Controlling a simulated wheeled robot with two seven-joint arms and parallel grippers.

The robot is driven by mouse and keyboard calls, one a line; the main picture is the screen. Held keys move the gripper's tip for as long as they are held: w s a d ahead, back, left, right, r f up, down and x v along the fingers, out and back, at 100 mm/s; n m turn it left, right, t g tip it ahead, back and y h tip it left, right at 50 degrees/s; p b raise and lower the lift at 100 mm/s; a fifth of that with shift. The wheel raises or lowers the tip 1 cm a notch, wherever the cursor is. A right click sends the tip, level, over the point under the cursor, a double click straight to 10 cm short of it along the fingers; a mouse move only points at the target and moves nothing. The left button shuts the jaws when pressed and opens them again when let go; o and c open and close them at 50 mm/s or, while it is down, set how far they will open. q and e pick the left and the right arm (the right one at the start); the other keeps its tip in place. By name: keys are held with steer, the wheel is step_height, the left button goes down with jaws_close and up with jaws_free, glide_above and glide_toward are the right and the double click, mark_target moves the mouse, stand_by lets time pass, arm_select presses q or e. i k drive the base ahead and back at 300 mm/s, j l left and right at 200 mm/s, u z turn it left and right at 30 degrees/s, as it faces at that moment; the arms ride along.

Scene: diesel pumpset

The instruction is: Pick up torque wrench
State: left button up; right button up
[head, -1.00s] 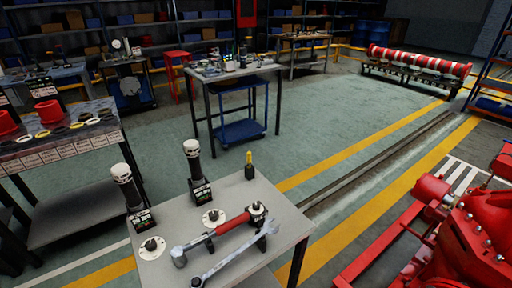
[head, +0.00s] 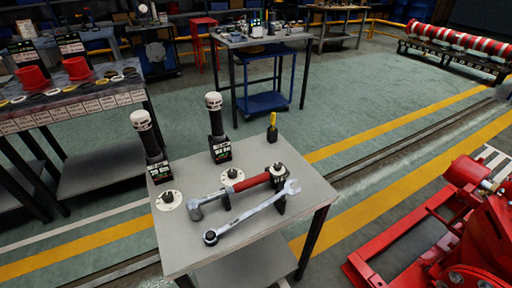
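A small grey-topped table (head: 180,240) stands in front of me in the head view. A tool with a red grip and grey metal ends (head: 243,185) lies across it, probably the torque wrench. Its right end is by a dark block with a light round top (head: 278,175). A long silver spanner (head: 252,209) lies in front of it, its open end at the right near that block and its ring end at the left. Whether the tools touch the block, I cannot tell. Neither of my grippers is in view.
Two tall black cylinders with white tops (head: 216,122) (head: 146,131) stand along the table's back left. Discs with dark knobs (head: 169,200) (head: 232,177) and a yellow-handled tool (head: 272,128) are also on it. Red machinery (head: 475,215) is at right.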

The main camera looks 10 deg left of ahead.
mark_target(193, 206)
steer(key=i+l+u, duration=0.15)
steer(key=l+u, duration=0.25)
steer(key=l, duration=0.15)
steer(key=l+u, duration=0.8)
steer(key=l, duration=0.3)
